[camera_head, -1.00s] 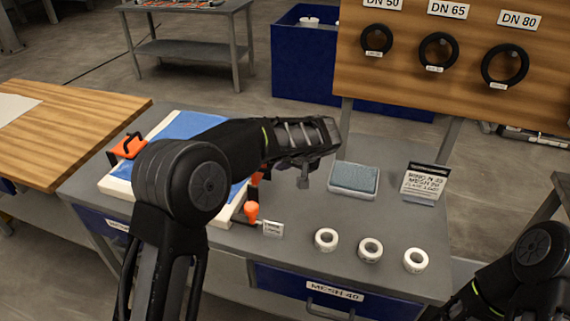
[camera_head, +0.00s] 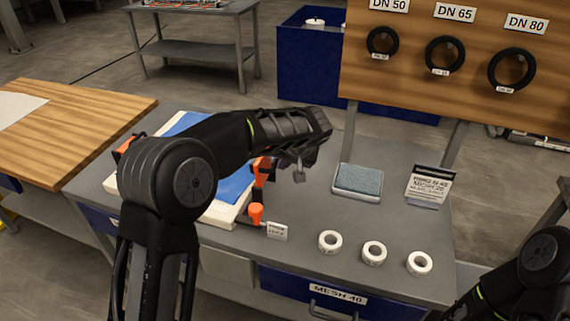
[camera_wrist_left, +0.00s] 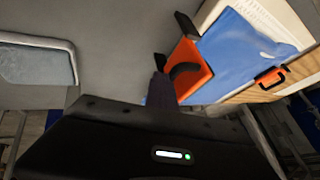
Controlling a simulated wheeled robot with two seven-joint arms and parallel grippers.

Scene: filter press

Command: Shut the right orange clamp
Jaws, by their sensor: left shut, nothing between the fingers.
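The right orange clamp (camera_head: 261,172) is at the right edge of a white frame (camera_head: 222,217) with a blue sheet (camera_head: 237,186). A second orange piece (camera_head: 256,213) stands nearer, at the frame's front right corner. My left gripper (camera_head: 299,174) is shut and empty, just right of the clamp and above the grey table. In the left wrist view its dark fingers (camera_wrist_left: 160,84) are beside the orange clamp body (camera_wrist_left: 190,72); I cannot tell whether they touch. The left orange clamp (camera_head: 125,147) is partly behind my left arm. My right gripper is out of view.
A blue-grey pad on a tray (camera_head: 357,180), a sign (camera_head: 428,185) and three white rolls (camera_head: 374,253) are to the right on the table. A small label (camera_head: 277,231) stands by the frame's front corner. Bare table lies between the frame and the pad.

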